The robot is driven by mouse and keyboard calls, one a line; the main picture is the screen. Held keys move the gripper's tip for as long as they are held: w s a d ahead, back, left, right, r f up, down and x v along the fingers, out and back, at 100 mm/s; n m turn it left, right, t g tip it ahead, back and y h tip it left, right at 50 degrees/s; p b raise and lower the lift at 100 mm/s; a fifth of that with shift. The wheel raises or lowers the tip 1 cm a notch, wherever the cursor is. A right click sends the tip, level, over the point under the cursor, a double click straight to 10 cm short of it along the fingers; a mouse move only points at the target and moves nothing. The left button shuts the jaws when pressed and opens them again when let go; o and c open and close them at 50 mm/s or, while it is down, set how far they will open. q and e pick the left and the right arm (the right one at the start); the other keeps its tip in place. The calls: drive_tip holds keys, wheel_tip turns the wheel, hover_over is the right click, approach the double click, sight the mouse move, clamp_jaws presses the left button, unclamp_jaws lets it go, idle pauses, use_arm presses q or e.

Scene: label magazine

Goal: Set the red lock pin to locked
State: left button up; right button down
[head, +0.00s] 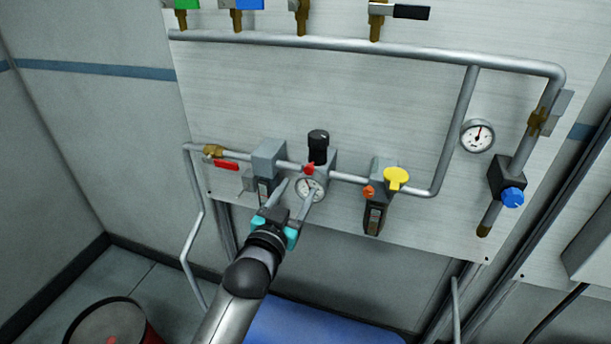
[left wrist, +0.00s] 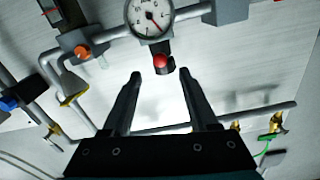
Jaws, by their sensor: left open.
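The red lock pin (head: 309,168) is a small red knob on the regulator, just below its black adjusting knob (head: 318,143) and above a round gauge (head: 309,188). In the left wrist view the red pin (left wrist: 160,61) shows as a red ball below the gauge (left wrist: 148,17), with the black knob partly behind it. My left gripper (head: 298,190) is open, with its fingers pointing up at the regulator. In the left wrist view the left gripper (left wrist: 160,76) has its fingertips either side of the pin's line, apart from it. Nothing shows between the fingers.
A grey pipe (head: 346,178) runs through the regulator. A red-handled valve (head: 225,165) and grey filter block (head: 268,157) stand left; a yellow knob (head: 396,178) and orange knob (head: 368,192) stand right. A blue knob (head: 512,197) and another gauge (head: 478,136) are farther right.

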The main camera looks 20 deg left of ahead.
sight(308, 172)
use_arm(q)
drive_tip(key=shift+w+d, duration=0.1)
drive_tip(key=shift+w, duration=3.05)
clamp_jaws()
